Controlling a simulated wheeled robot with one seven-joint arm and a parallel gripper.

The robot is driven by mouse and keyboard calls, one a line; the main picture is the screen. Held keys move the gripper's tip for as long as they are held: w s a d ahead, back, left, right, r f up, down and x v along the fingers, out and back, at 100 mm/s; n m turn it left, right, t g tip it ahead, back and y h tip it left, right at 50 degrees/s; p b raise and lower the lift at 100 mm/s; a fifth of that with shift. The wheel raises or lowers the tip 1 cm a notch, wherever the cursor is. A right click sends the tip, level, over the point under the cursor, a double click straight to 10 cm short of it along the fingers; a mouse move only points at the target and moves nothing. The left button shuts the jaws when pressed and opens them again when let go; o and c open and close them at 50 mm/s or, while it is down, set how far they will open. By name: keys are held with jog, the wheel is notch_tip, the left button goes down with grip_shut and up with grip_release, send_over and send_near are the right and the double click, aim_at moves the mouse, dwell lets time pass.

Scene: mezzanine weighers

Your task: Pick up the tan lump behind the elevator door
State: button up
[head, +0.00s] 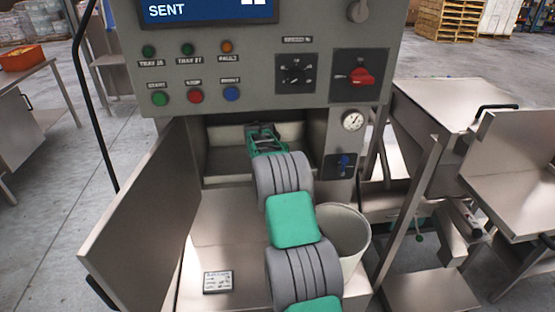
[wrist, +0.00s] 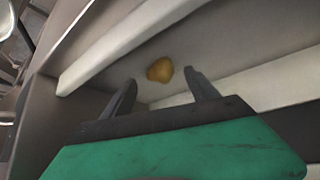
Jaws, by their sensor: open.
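The tan lump (wrist: 160,70) is a small rounded piece lying on a grey surface between pale ledges in the wrist view. My gripper (wrist: 157,82) is open, and the lump shows just beyond the gap between its fingertips. Nothing is between the fingers. In the head view my gripper (head: 263,135) reaches into the opening of the grey cabinet, and the lump is hidden there behind my arm. The elevator door (head: 140,215) stands swung open to the left of the opening.
A pale bucket (head: 348,240) stands right beside my arm. A small label card (head: 218,282) lies on the metal shelf. The control panel (head: 255,65) with buttons and a red knob (head: 360,77) hangs above the opening. Metal benches stand to the right.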

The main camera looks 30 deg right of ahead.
jog(key=x, duration=0.2)
jog(key=shift+w+d+f, duration=0.15)
jog(key=shift+f, duration=0.1)
jog(key=c, duration=1.4)
